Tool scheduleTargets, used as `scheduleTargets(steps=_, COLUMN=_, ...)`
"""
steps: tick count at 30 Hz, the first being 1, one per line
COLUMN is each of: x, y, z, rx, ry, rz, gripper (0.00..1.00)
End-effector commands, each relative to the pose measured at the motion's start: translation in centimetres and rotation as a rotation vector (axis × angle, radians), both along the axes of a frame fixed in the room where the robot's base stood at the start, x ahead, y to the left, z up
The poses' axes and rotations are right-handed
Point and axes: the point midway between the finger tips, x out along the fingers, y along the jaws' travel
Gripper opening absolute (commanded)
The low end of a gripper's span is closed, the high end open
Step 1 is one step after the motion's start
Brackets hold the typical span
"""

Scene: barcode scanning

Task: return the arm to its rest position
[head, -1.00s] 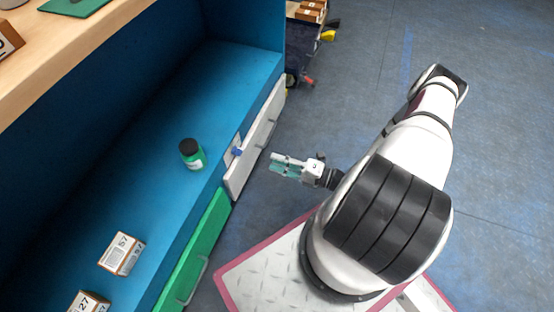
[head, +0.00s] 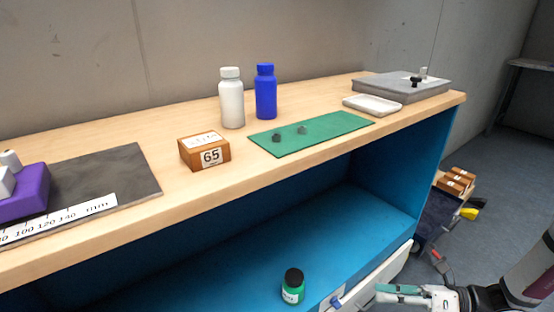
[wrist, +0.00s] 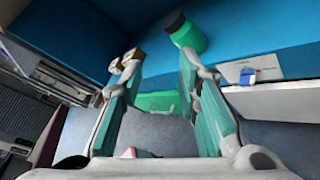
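My gripper (head: 396,293) is at the lower right of the head view, in front of the shelf's drawer fronts, with part of my white arm at the right edge. In the wrist view its two teal-padded fingers (wrist: 158,72) stand apart with nothing held between them. Beyond them are the blue shelf and a green bottle with a black lid (wrist: 187,35), apart from the fingers. The same green bottle (head: 293,287) stands upright on the blue lower shelf in the head view. Most of my arm is outside the head view.
The wooden worktop (head: 120,230) bears a white bottle (head: 231,103), a blue bottle (head: 266,95), a box marked 65 (head: 205,153), a green mat (head: 330,131) and a white tray (head: 372,104). A white drawer front (head: 385,277) is near my gripper. Floor shows at the right.

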Motion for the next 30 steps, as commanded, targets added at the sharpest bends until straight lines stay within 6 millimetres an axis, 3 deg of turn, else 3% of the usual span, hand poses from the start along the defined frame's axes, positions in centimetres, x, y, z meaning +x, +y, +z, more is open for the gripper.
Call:
scheduleTargets(steps=3, x=-0.5, y=1.4, z=3.9, rx=-0.110, ry=-0.124, rz=0.160, gripper=0.30)
scheduleTargets(steps=15, x=-5.2, y=6.0, z=14.5, rx=-0.398, ry=-0.528, rz=0.689, gripper=0.30)
scheduleTargets(steps=21, x=-8.7, y=7.8, z=18.5, rx=-0.519, ry=-0.730, rz=0.956, gripper=0.30)
scheduleTargets(steps=30, x=-14.6, y=9.1, z=22.9, rx=-0.678, ry=-1.023, rz=1.353, gripper=0.30)
